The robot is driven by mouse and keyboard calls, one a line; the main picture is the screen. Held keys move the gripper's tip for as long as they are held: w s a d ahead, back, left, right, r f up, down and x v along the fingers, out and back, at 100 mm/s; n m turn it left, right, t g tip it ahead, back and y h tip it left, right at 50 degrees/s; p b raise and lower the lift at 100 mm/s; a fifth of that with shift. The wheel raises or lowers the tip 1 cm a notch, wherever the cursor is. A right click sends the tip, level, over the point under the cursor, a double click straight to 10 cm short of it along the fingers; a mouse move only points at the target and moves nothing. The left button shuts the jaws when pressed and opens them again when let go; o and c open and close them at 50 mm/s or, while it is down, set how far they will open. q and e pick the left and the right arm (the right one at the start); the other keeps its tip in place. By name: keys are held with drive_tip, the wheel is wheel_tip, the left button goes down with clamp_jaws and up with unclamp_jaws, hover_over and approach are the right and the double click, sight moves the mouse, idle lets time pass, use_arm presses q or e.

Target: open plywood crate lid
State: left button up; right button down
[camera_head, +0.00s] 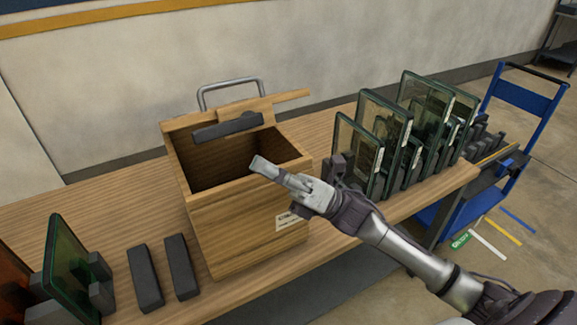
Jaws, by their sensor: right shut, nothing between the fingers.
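The plywood crate (230,232) stands on the wooden table, with a small white label on its front. Its top is open and I see into the dark, empty-looking inside. The lid (285,97) is raised at the back edge, tilted up, with a dark grey bar (227,126) on its near side. My right gripper (262,166) is shut and empty, reaching in from the right. In the picture its fingertips overlap the crate opening near the front right rim; I cannot tell whether they touch it. My left gripper is not in view.
Green-edged glass panels (424,108) stand in dark holders to the right of the crate. Another glass panel (68,265) and two dark bars (145,277) are at the front left. A metal handle (230,83) rises behind the crate. A blue cart (526,98) stands right of the table.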

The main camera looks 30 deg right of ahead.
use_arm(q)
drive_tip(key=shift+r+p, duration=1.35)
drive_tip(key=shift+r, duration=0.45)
use_arm(e)
drive_tip(key=shift+w+a+r, duration=0.25)
drive_tip(key=shift+w+r, duration=0.15)
drive_tip(key=shift+r, duration=0.4)
drive_tip(key=shift+w+a+r, duration=0.25)
drive_tip(key=shift+w+r, duration=0.15)
drive_tip(key=shift+r, duration=0.4)
drive_tip(key=shift+w+a+r, duration=0.25)
drive_tip(key=shift+w+r, duration=0.15)
drive_tip(key=shift+r, duration=0.4)
